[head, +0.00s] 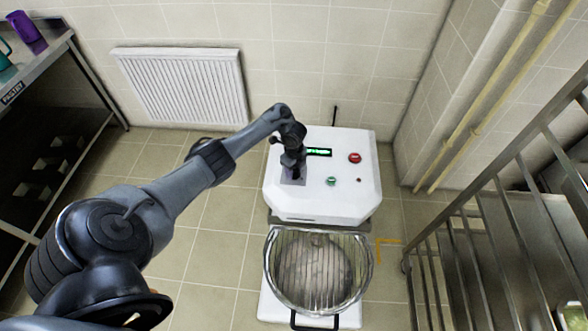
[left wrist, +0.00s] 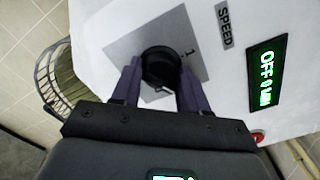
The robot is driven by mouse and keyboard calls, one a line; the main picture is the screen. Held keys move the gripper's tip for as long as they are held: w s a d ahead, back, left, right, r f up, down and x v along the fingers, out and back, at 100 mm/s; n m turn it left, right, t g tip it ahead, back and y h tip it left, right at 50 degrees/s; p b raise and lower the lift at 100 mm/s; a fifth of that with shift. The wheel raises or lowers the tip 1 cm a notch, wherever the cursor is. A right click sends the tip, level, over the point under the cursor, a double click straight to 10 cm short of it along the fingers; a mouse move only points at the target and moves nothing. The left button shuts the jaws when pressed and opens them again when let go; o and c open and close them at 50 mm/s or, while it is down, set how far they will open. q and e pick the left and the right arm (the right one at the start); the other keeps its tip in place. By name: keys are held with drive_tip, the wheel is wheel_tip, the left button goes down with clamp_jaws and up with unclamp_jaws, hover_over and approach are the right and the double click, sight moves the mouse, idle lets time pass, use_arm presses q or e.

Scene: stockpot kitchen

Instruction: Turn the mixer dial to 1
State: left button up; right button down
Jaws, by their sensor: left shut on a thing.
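The white mixer (head: 322,200) stands on the floor in the head view, with a wire guard (head: 318,270) over its bowl below. Its black dial (left wrist: 161,66) sits on a grey square plate (left wrist: 120,47) in the left wrist view. A "1" mark shows on the plate, to the right of the dial. My left gripper (left wrist: 157,84) has its two purple fingers on either side of the dial, shut on it. In the head view my left gripper (head: 292,172) covers the dial. The dial's pointer is hard to make out. My right gripper is not in view.
A green display (left wrist: 266,79) beside the dial reads OFF. A red button (head: 355,158) and a green button (head: 332,181) sit on the mixer top. A metal rack (head: 480,225) stands at right, a dark shelf unit (head: 50,150) at left.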

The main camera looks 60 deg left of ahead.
use_arm(q)
drive_tip(key=shift+r+n+p, duration=0.2)
drive_tip(key=shift+n+p, duration=0.8)
drive_tip(key=shift+p, duration=0.1)
drive_tip(key=n+p, duration=0.2)
drive_tip(key=shift+d+n, duration=0.1)
drive_tip(key=shift+n, duration=0.2)
drive_tip(key=n+p, duration=0.1)
drive_tip(key=n, duration=0.1)
drive_tip(key=shift+n+p, duration=0.3)
drive_tip(key=shift+f+n+p, duration=0.1)
drive_tip(key=shift+n+p, duration=0.45)
drive_tip(key=shift+n, duration=0.65)
drive_tip(key=shift+n+p, duration=0.35)
drive_tip(key=shift+n, duration=0.65)
drive_tip(key=shift+f+n, duration=0.1)
drive_tip(key=shift+n, duration=0.2)
drive_tip(key=o, duration=1.1)
